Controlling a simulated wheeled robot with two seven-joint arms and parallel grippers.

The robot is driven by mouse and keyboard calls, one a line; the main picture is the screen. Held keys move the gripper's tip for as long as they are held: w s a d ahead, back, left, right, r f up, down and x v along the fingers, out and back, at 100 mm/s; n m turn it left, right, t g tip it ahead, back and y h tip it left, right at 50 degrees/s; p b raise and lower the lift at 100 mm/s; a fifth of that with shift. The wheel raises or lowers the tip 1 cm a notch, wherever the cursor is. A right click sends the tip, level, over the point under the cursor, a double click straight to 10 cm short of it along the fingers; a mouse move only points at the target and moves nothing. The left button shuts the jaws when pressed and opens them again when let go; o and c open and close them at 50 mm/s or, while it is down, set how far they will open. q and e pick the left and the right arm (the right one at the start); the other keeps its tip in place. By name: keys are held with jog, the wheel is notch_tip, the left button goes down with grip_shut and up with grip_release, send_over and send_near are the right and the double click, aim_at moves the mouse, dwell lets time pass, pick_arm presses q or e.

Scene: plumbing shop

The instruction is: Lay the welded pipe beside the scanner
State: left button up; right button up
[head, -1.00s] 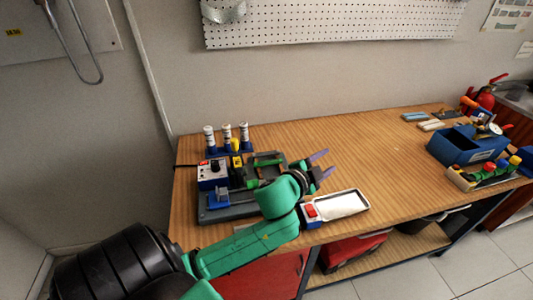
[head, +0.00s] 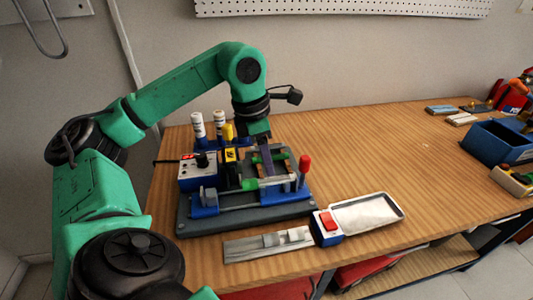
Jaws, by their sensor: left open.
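A welding fixture (head: 245,217) with a dark grey base and blue clamps stands at the left of the wooden bench. A short pipe (head: 275,182), pale with a green end, appears to lie across its clamps; this is likely the welded pipe. My left gripper (head: 268,160) points down just above and behind the pipe, open, its fingers partly seen edge-on. I cannot tell whether they touch the pipe. A blue and white device with a red button (head: 328,222) and a pale tray (head: 366,213) lies right of the fixture, perhaps the scanner. My right gripper is out of view.
A flat metal strip (head: 268,244) lies in front of the fixture. White bottles (head: 198,128) stand behind it, and a red-topped lever (head: 304,168) rises at its right. A blue bin (head: 498,142) is at the far right. The bench middle is clear.

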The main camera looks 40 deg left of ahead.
aim_at(272, 178)
pick_arm(q)
jog(key=f, duration=0.1)
jog(key=f+b, duration=0.2)
jog(key=shift+w+d+f, duration=0.15)
jog(key=shift+w+f, duration=0.15)
jog(key=shift+f, duration=0.1)
jog(key=shift+w+d+f+b, duration=0.1)
jog(key=shift+w+f+b, duration=0.05)
jog(key=shift+f+b, duration=0.4)
jog(key=shift+w+d+f+b, duration=0.1)
jog(key=shift+f+b, duration=0.3)
jog(key=shift+f, duration=0.15)
grip_shut()
notch_tip(272, 178, up, 8)
jog(key=p, duration=0.7)
jog(key=shift+f, duration=0.15)
